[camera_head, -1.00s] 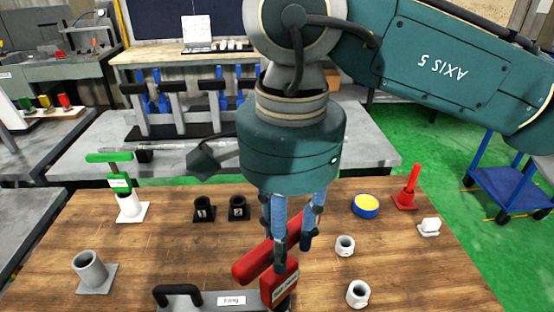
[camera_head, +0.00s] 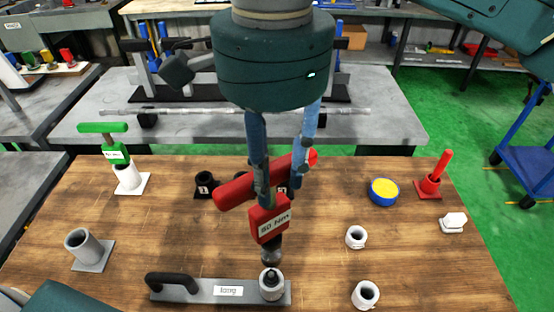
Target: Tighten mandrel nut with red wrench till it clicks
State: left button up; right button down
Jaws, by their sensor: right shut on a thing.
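The red wrench (camera_head: 268,218), marked 50 Nm, is held above the table with its handle slanting up to the right. My right gripper (camera_head: 278,183) is shut on the wrench handle from above. Its dark socket end points down just above the mandrel nut (camera_head: 271,286) and looks apart from it, though the exact gap is hard to tell. The nut is at the right end of a grey fixture (camera_head: 200,291) labelled long, with a black handle at its left. My left gripper is out of view.
A green wrench (camera_head: 103,128) stands in a white holder at left, near a grey cup (camera_head: 84,248). Two white rings (camera_head: 356,237) (camera_head: 366,294), a blue-yellow tin (camera_head: 384,192) and a red holder (camera_head: 430,184) are at right. Black holders (camera_head: 205,185) stand behind the wrench.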

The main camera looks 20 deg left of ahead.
aim_at(273, 209)
jog(key=shift+s+r, duration=0.1)
jog(key=shift+s, duration=0.3)
jog(key=shift+w+f+b, duration=0.15)
jog(key=shift+f+b, duration=0.25)
jog(key=shift+f, duration=0.15)
notch_tip(273, 209, down, 3)
jog(key=b, duration=0.2)
jog(key=shift+f+b, duration=0.1)
jog(key=shift+b, duration=0.2)
jog(key=shift+f+b, duration=0.5)
jog(key=shift+f, duration=0.15)
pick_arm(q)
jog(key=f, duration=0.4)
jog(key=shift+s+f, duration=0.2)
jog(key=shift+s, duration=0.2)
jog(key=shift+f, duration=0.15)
pick_arm(e)
jog(key=shift+f, duration=0.15)
